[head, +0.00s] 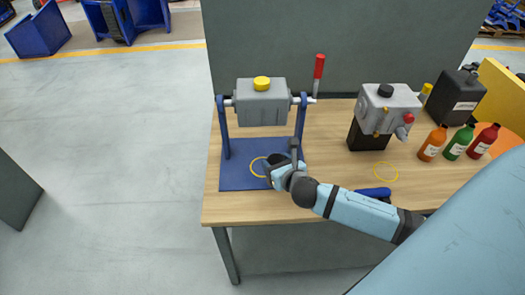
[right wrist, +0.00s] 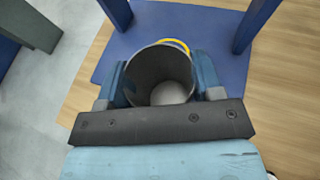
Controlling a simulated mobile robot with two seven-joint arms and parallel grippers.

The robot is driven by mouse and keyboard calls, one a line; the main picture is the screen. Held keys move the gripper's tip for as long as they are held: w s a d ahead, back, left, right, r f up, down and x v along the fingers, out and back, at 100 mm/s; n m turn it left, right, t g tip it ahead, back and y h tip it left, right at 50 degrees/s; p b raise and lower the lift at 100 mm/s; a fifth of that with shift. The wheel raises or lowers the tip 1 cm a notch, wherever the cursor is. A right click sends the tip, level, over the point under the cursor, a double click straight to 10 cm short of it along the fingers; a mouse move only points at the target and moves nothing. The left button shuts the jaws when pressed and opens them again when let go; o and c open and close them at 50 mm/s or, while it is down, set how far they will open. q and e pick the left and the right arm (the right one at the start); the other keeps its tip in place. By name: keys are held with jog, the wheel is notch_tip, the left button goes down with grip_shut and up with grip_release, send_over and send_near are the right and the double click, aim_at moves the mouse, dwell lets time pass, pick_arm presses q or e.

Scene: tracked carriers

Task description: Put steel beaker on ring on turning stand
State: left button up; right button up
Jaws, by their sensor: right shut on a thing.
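The turning stand has a blue base plate (head: 238,178), two blue uprights, a grey box (head: 261,105) with a yellow cap between them, and a red-handled crank at the right. A yellow ring (head: 254,167) lies on the plate. My right gripper (head: 278,168) is shut on the steel beaker (right wrist: 158,72), at the ring's right side in the head view. The beaker is upright, its open mouth towards the wrist camera. In the right wrist view the beaker hides most of the ring (right wrist: 179,44). I cannot tell whether its bottom touches the plate. My left gripper is out of view.
On the wooden table (head: 340,180), a grey machine on a black block (head: 368,135) stands right of the stand. Another yellow ring (head: 396,177) and a blue object (head: 373,192) lie near my right arm. Orange, green and red bottles and a black canister (head: 452,98) stand further right.

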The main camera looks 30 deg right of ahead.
jog(key=shift+x, duration=4.9)
jog(key=shift+f, duration=0.1)
jog(key=shift+f, duration=0.1)
jog(key=o, duration=1)
jog(key=shift+o, duration=0.2)
